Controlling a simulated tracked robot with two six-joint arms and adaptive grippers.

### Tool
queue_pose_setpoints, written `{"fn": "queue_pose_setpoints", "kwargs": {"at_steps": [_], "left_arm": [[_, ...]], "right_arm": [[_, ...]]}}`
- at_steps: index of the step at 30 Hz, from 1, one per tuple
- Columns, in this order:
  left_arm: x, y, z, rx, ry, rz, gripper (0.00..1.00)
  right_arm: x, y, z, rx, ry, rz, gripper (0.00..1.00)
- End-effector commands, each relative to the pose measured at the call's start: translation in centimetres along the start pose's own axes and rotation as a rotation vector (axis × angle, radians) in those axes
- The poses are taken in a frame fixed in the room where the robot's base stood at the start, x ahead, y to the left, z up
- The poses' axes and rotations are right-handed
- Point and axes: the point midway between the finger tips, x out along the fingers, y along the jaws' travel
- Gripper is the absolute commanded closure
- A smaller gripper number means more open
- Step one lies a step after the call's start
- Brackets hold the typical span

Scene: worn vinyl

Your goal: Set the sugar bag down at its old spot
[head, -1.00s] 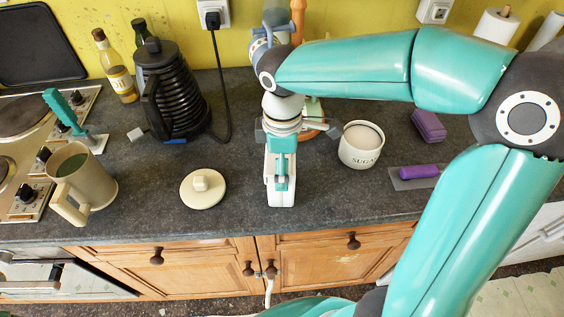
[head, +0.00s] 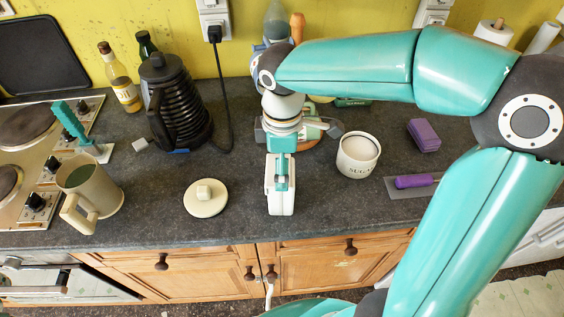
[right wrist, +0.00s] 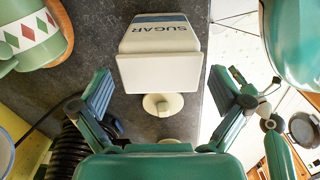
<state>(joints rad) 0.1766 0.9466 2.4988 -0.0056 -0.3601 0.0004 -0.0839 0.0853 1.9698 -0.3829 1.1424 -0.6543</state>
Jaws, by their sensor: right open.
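The sugar bag (head: 274,204) is a white block with a blue band, standing on the dark counter near its front edge. In the right wrist view the sugar bag (right wrist: 158,38) shows its SUGAR lettering upside down and a plain white face towards the camera. My right gripper (right wrist: 161,80) is open, with one finger on either side of the bag and a visible gap on both sides. In the head view its teal front finger (head: 282,172) overlaps the bag's upper part; the rear finger is hidden. My left gripper is in neither view.
A cream lid (head: 206,198) lies left of the bag. An open SUGAR pot (head: 357,158) stands to its right. A black kettle (head: 174,105), a mug (head: 92,190), a purple block (head: 424,135) and a purple-handled tool (head: 414,181) are farther out. Counter beside the bag is clear.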

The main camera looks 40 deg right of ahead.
Motion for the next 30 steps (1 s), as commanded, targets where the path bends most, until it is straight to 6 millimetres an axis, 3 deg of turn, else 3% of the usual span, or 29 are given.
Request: {"fn": "queue_pose_setpoints", "kwargs": {"at_steps": [10,25,30], "left_arm": [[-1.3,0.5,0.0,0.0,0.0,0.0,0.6],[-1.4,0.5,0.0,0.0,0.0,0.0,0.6],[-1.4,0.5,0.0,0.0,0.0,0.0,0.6]], "right_arm": [[-1.6,0.0,0.0,0.0,0.001,0.001,0.0],[-1.9,0.0,0.0,0.0,0.001,0.001,0.0],[-3.3,0.1,-0.1,-0.001,0.003,0.004,0.0]]}}
